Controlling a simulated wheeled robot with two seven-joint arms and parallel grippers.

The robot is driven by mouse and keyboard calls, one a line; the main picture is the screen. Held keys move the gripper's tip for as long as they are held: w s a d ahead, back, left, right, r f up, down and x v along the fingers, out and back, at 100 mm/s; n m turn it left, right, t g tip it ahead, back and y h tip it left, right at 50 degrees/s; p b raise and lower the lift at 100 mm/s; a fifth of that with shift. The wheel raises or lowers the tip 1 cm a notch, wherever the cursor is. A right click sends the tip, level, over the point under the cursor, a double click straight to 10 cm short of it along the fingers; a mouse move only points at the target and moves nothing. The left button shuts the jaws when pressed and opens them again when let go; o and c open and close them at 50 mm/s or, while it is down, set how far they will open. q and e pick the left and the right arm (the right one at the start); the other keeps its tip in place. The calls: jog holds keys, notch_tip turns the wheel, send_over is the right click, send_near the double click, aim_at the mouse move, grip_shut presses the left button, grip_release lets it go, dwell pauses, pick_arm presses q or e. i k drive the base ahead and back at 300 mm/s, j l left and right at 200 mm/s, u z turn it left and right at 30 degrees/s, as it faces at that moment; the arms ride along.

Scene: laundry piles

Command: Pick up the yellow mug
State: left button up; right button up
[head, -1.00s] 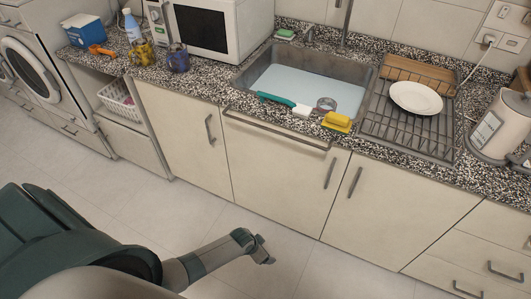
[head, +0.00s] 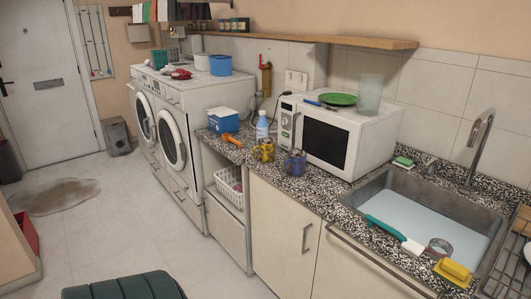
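The yellow mug (head: 264,151), with dark patterning, stands upright on the speckled counter left of the microwave. A dark blue mug (head: 294,163) with some yellow-brown marks stands just right of it, nearer the microwave's front. The two mugs are close together, with a small gap.
A water bottle (head: 262,128), a blue-and-white box (head: 223,121) and an orange tool (head: 232,140) are near the mugs. The microwave (head: 341,138) stands to the right. Open floor (head: 130,225) lies left of the cabinets, with a brown puddle (head: 53,197).

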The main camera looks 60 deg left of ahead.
aim_at(267, 145)
jog(key=i+j, duration=0.25)
jog(key=i, duration=0.25)
jog(key=i+j, duration=0.25)
jog(key=i, duration=0.3)
jog(key=u, duration=2.1)
jog(key=i+j+z, duration=0.1)
jog(key=z, duration=0.75)
jog(key=i+j+z, duration=0.1)
jog(key=j+z, duration=0.35)
jog(key=j, duration=0.25)
jog(key=j+z, duration=0.5)
jog(key=j, duration=0.85)
jog(key=k+j+z, duration=0.1)
jog(key=j, duration=0.5)
jog(key=k+j, duration=0.1)
jog(key=j, duration=0.5)
